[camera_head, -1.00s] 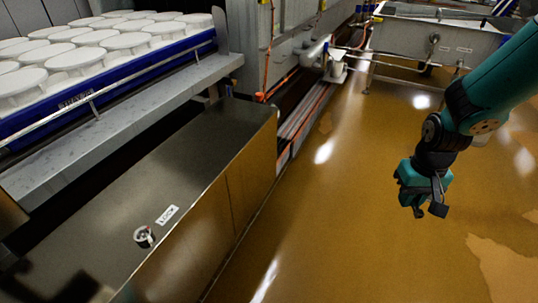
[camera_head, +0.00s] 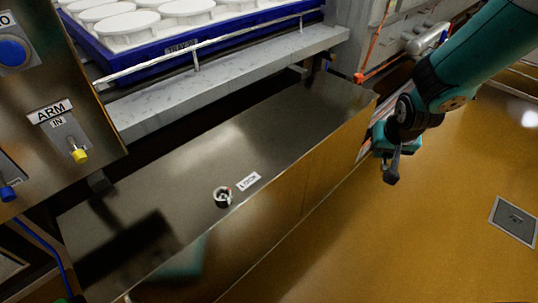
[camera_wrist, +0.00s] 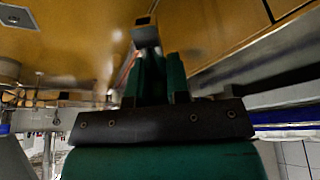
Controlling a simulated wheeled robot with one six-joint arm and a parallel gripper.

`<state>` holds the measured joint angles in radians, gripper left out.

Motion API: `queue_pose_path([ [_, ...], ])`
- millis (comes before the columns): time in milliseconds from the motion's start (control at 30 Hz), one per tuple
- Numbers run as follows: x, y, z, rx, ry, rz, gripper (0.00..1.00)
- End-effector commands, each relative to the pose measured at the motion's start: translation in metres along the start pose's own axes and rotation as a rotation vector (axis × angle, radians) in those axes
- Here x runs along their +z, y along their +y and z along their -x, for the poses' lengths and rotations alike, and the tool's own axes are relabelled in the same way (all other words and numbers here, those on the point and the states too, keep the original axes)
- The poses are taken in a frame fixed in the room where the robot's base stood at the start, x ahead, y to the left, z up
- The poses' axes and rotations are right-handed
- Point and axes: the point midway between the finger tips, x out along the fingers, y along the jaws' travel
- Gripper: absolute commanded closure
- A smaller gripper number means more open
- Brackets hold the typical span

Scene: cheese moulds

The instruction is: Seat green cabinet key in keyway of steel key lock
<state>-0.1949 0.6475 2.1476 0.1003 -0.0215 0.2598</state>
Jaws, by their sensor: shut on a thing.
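The steel key lock (camera_head: 223,196) is a small round fitting on the flat top of the steel cabinet, beside a white label reading LOCK. Its keyway is too small to make out. My gripper (camera_head: 391,172) hangs past the cabinet's right end, over the floor and apart from the lock. In the wrist view my gripper (camera_wrist: 150,50) is shut, with dark green parts close together and a grey block at the far end. The green cabinet key is in its jaws, but its outline cannot be told clearly from the fingers. The lock does not show in the wrist view.
The steel cabinet (camera_head: 290,135) has a mostly clear top. A panel (camera_head: 60,80) with a blue button and ARM label rises at left. A blue tray (camera_head: 190,50) of white moulds stands behind on a ledge. Open floor (camera_head: 420,240) lies at right.

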Motion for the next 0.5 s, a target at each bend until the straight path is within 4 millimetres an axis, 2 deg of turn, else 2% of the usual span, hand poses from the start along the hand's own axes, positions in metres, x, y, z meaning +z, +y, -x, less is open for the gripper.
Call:
queue_pose_path([
  [33, -0.004, -0.029, -0.009, -0.009, 0.102, 0.022, 1.00],
  [67, -0.009, -0.043, -0.009, -0.013, 0.169, 0.030, 1.00],
  [167, -0.018, -0.095, -0.002, -0.045, 0.388, 0.075, 1.00],
  [267, -0.017, -0.152, 0.011, -0.117, 0.599, 0.153, 1.00],
  [300, -0.013, -0.175, 0.018, -0.158, 0.675, 0.188, 1.00],
  [367, -0.004, -0.209, 0.031, -0.231, 0.777, 0.244, 1.00],
  [500, 0.030, -0.280, 0.061, -0.434, 0.950, 0.372, 1.00],
])
